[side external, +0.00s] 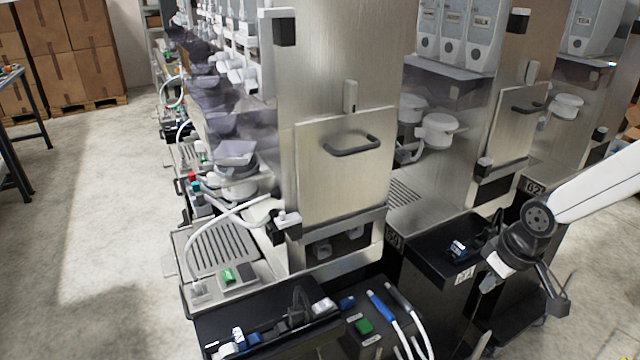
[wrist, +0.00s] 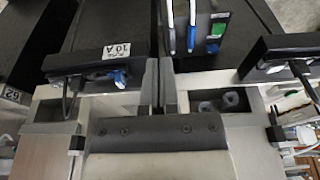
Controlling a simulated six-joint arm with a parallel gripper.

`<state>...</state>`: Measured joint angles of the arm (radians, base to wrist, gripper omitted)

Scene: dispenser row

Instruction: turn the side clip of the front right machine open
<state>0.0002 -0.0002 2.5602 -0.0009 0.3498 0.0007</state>
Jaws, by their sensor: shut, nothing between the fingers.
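The nearest steel machine (side external: 345,45) stands in the middle of the side view. Its side panel (side external: 325,185) carries a dark bar handle (side external: 352,145). A small pale clip (side external: 350,97) sits upright at the panel's top edge. The machine to its right has a similar clip (side external: 530,72) above its own handled panel (side external: 515,125). I cannot tell for sure which of these is the front right machine. My gripper (wrist: 157,66) is shut and empty in the wrist view, its fingers side by side. In the side view it hangs low at the right, apart from both clips.
A black box labelled 10A (wrist: 105,58) lies left of my fingers in the wrist view. Hoses (side external: 405,318) and a green block (side external: 363,326) sit at the front. Another black box (wrist: 285,50) is to the right. The floor at the left (side external: 95,230) is clear.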

